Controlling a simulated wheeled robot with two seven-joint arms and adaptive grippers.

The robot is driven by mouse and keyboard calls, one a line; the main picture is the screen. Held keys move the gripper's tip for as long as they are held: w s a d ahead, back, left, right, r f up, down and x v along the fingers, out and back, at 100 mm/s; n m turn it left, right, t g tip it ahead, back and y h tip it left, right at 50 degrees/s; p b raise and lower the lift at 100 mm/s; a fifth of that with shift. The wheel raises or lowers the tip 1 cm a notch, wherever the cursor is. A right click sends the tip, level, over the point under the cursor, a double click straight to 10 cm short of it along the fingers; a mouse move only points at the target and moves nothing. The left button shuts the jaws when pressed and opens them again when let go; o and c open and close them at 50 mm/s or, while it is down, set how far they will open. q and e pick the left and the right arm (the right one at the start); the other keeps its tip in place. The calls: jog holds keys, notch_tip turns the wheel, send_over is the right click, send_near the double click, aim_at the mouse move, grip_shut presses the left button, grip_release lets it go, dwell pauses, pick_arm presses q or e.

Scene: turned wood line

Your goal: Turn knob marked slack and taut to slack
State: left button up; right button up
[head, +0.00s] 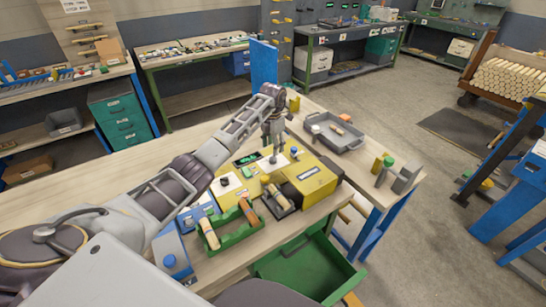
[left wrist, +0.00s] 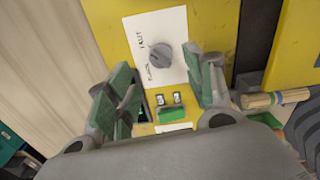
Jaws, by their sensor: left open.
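The knob (left wrist: 160,56) is dark grey and round, on a white plate (left wrist: 170,24) fixed to a yellow panel. Small print beside it seems to read taut, higher up, and slack, lower down. Which mark the knob points at is not clear. My left gripper (left wrist: 161,64) is open, with one green-padded finger on each side below the knob and nothing between them. In the head view, my left gripper (head: 272,150) points down over the yellow machine (head: 312,181) and largely hides the knob. My right gripper is not in view.
Two small switches and a green part (left wrist: 171,113) sit below the plate. A wooden cylinder (left wrist: 272,98) lies to the right. A green tray (head: 232,236) with wood pieces stands in front. A grey tray (head: 345,143) is behind. An open green drawer (head: 310,270) juts out below the bench.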

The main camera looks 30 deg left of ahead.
aim_at(273, 157)
pick_arm(q)
notch_tip(273, 157, down, 4)
jog(key=shift+f, duration=0.25)
jog(key=shift+f+p, duration=0.3)
jog(key=shift+f, duration=0.8)
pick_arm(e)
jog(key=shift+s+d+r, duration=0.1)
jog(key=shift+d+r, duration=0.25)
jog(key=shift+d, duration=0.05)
pick_arm(q)
jog(key=c, duration=1)
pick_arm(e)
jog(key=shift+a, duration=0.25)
